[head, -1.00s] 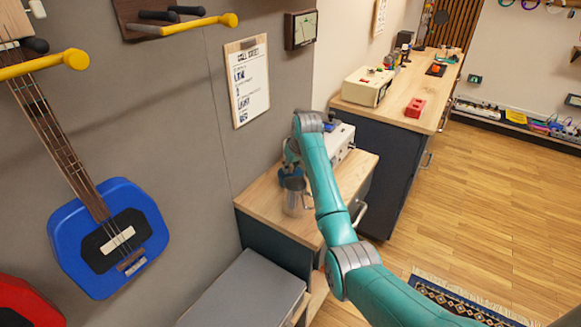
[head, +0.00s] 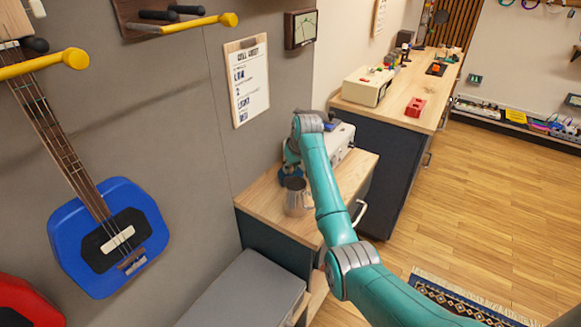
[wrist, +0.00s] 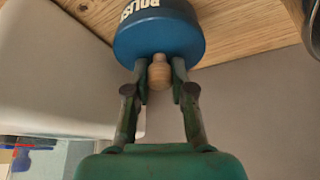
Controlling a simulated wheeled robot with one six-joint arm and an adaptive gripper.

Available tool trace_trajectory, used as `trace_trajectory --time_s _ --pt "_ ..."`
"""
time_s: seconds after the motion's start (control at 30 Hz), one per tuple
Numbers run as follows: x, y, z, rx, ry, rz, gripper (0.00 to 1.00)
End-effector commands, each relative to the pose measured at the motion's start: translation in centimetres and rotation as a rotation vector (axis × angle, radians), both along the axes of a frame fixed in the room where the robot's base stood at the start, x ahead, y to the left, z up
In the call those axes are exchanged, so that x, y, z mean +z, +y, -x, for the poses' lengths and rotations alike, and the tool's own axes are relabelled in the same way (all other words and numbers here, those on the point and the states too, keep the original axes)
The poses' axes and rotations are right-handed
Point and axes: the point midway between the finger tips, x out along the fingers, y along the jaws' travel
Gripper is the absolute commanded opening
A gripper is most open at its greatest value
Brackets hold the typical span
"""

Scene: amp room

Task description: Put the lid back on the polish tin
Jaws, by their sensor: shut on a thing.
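In the wrist view, my gripper (wrist: 159,68) is shut on a small wooden knob (wrist: 159,75). The knob sits against the face of a round blue body (wrist: 160,38) with white POLISH lettering, the polish tin or its lid. I cannot tell where lid and tin meet, or whether the lid is seated. In the head view, my gripper (head: 290,158) is over the small wooden-topped cabinet, mostly hidden by my arm. A blue patch (head: 286,178) shows below it, behind a metal mug.
The metal mug (head: 297,198) stands close in front of my gripper on the wooden top (head: 262,195). A pale box-shaped device (head: 341,140) stands behind my arm. The wall is close on the left. A grey-lidded box (head: 240,292) is in the foreground.

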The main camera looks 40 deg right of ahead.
Motion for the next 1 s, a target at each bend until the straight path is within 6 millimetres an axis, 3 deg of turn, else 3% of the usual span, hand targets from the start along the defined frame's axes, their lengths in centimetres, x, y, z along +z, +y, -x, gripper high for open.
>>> trace_trajectory --time_s 0.47,0.5,0.57,0.6,0.8,0.9,1.0 --pt "-0.03 0.0 0.0 0.0 0.0 0.0 0.0" --pt "-0.03 0.0 0.0 0.0 0.0 0.0 0.33" --pt "-0.03 0.0 0.0 0.0 0.0 0.0 0.48" --pt "-0.03 0.0 0.0 0.0 0.0 0.0 0.52" --pt "-0.03 0.0 0.0 0.0 0.0 0.0 0.52" --pt "-0.05 0.0 0.01 0.0 0.0 0.0 0.77" --pt "-0.06 0.01 0.01 0.0 0.0 0.0 0.77"
